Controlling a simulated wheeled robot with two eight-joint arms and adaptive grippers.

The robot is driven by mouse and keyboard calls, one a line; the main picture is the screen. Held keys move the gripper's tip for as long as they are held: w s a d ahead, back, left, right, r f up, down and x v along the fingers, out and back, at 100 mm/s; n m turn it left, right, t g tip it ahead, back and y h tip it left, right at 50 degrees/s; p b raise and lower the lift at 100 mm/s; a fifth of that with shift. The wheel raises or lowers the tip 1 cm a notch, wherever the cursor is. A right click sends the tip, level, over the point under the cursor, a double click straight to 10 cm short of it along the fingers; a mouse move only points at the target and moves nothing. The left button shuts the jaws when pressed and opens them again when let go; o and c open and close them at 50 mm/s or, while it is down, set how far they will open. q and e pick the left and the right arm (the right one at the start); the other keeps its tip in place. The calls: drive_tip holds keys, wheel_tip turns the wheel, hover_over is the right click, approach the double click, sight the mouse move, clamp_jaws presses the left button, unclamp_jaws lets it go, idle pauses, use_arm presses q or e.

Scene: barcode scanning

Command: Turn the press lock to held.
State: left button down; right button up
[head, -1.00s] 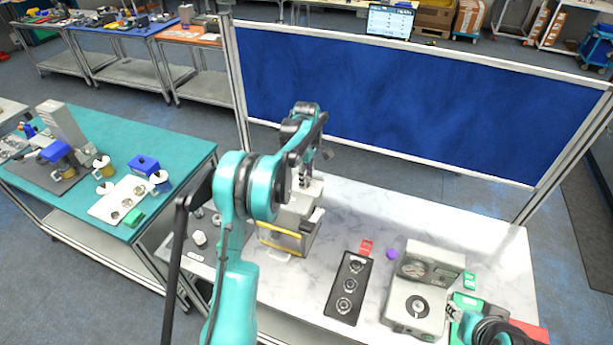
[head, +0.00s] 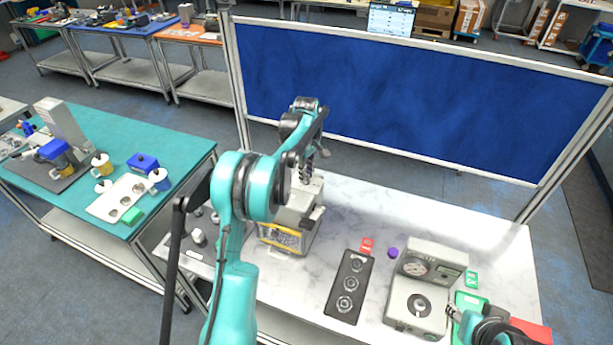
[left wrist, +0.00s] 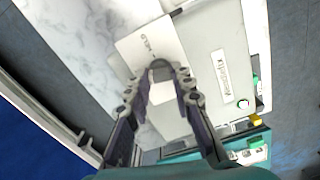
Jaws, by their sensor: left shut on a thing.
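The press (head: 301,217) is a light grey machine with a yellow-framed front panel (head: 281,238), on the marble-topped bench. My left gripper (head: 307,172) reaches down to the top of it from behind. In the left wrist view my left gripper's fingers (left wrist: 160,74) are closed around a small part on the press top, which I take to be the press lock; the fingers hide most of it. A pale plate (left wrist: 145,44) with small dark lettering, too blurred to read, lies beside the fingertips. My right gripper (head: 454,314) shows only partly at the lower right; its jaws are unclear.
Right of the press are a black tray (head: 349,289) with round parts, a red block (head: 367,245), a purple piece (head: 393,253) and a grey scale-like device (head: 418,309). A blue screen (head: 400,105) stands behind the bench. A teal table (head: 187,143) is at the left.

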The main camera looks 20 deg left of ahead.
use_arm(q)
drive_tip(key=m+b, duration=0.1)
drive_tip(key=m, duration=0.2)
drive_tip(key=shift+f+m+b, duration=0.1)
drive_tip(key=shift+m+b, duration=0.3)
drive_tip(key=m+b, duration=0.1)
drive_tip(key=m, duration=0.2)
drive_tip(key=shift+m, duration=0.3)
drive_tip(key=m+b, duration=0.1)
drive_tip(key=m, duration=0.2)
drive_tip(key=shift+m, duration=0.3)
drive_tip(key=shift+m+b, duration=0.5)
drive_tip(key=shift+m, duration=1.6)
drive_tip(key=c, duration=1.3)
unclamp_jaws()
wheel_tip(320, 180, up, 12)
